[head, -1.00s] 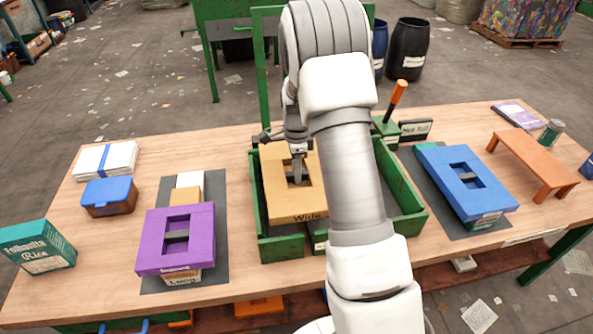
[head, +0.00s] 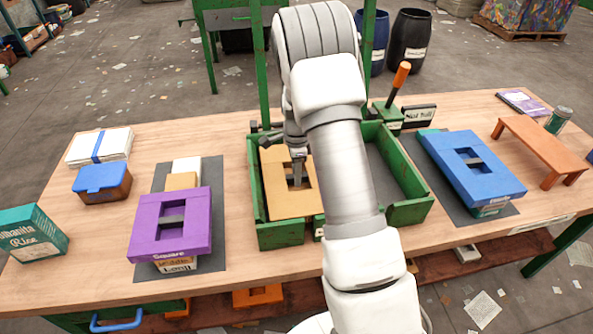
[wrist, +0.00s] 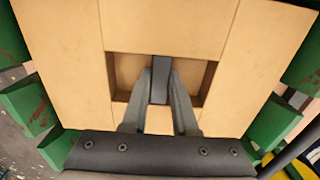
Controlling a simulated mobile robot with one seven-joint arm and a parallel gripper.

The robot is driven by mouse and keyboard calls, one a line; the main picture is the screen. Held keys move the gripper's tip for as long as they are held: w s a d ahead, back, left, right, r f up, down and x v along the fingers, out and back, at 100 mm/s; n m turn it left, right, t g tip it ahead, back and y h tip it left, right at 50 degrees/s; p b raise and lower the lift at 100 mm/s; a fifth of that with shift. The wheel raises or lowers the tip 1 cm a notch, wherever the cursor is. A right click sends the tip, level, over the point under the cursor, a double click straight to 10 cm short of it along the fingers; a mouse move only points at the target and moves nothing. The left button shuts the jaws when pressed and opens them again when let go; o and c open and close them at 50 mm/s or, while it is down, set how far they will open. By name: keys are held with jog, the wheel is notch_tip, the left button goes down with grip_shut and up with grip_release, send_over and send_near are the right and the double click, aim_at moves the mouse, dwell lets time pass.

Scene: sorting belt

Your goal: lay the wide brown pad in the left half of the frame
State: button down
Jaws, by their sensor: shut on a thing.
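The wide brown pad (head: 281,206) is a tan block with a square recess crossed by a grey bar. It sits within the left half of the green frame (head: 281,233), between the frame's walls. My gripper (head: 297,181) reaches down into the recess. In the wrist view, my gripper's fingers (wrist: 160,95) are closed on the grey bar of the pad (wrist: 60,60). Green frame walls show on both sides there. My arm hides part of the frame's middle. I cannot tell whether the pad rests on the bottom.
A purple pad (head: 196,215) tops a stack at left, near a blue-lidded box (head: 103,178) and a teal rice box (head: 35,235). A blue pad (head: 449,157) lies right, beside an orange stand (head: 537,142). The frame's right half (head: 385,177) looks empty.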

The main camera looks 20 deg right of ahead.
jog(key=shift+f, duration=0.15)
jog(key=shift+f+b, duration=0.4)
jog(key=shift+f, duration=0.1)
jog(key=c, duration=0.6)
grip_release()
jog(key=shift+r, duration=0.1)
notch_tip(320, 180, up, 17)
jog(key=p, duration=0.2)
jog(key=shift+r, duration=0.1)
